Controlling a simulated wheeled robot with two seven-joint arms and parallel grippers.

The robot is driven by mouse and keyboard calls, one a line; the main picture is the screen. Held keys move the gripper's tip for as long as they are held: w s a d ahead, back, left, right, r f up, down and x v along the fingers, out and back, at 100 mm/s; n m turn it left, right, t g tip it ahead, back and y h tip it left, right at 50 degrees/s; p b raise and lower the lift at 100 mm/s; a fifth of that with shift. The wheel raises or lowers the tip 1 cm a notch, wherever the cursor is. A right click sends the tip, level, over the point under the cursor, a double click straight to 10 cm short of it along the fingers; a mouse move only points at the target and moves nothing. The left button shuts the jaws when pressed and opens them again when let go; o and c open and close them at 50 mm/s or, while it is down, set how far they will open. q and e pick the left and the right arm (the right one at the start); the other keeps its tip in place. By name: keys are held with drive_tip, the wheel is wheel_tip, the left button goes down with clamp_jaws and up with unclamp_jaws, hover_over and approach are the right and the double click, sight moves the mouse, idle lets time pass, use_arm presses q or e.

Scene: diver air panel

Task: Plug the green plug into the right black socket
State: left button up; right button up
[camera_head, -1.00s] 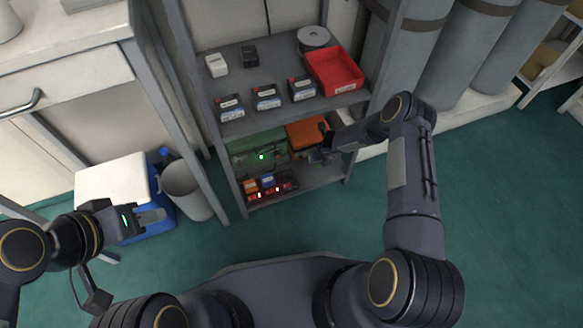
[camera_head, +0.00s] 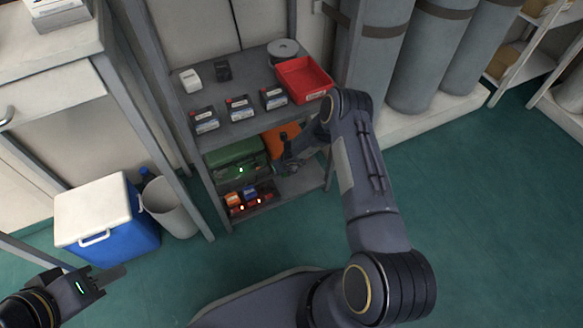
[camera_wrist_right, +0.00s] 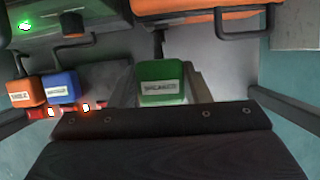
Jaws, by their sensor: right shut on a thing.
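The green plug (camera_wrist_right: 162,82) fills the middle of the right wrist view, with a white label on its face and a dark cable behind it. My right gripper (camera_head: 284,168) is shut on it, with a pale finger on each side. In the head view the gripper is inside the lower shelf, and the plug is too small to make out. The red socket strip (camera_head: 248,201) lies left of the gripper, with an orange plug (camera_wrist_right: 26,92) and a blue plug (camera_wrist_right: 60,88) on it. I cannot make out the black sockets. My left gripper (camera_head: 108,276) is at lower left, away from the shelf.
A green case (camera_head: 233,160) with a green light and an orange case (camera_head: 279,139) stand behind the strip. The upper shelf, holding a red tray (camera_head: 304,80) and several small boxes, overhangs them. Shelf posts flank the space. A blue cooler (camera_head: 128,236) and a bin stand left.

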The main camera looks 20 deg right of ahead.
sight(265, 185)
drive_tip(key=a+b, duration=0.2)
drive_tip(key=a, duration=0.4)
drive_tip(key=shift+s+b, duration=0.1)
drive_tip(key=shift+b, duration=0.2)
drive_tip(key=a, duration=0.2)
drive_tip(key=shift+a, duration=0.3)
drive_tip(key=shift+d+f+b, duration=0.1)
drive_tip(key=shift+f+b, duration=0.5)
drive_tip(key=shift+b, duration=0.15)
drive_tip(key=shift+f+b, duration=0.75)
drive_tip(key=shift+f, duration=0.15)
drive_tip(key=shift+f+b, duration=0.3)
drive_tip(key=shift+b, duration=0.1)
drive_tip(key=shift+f, duration=0.5)
idle(1.1)
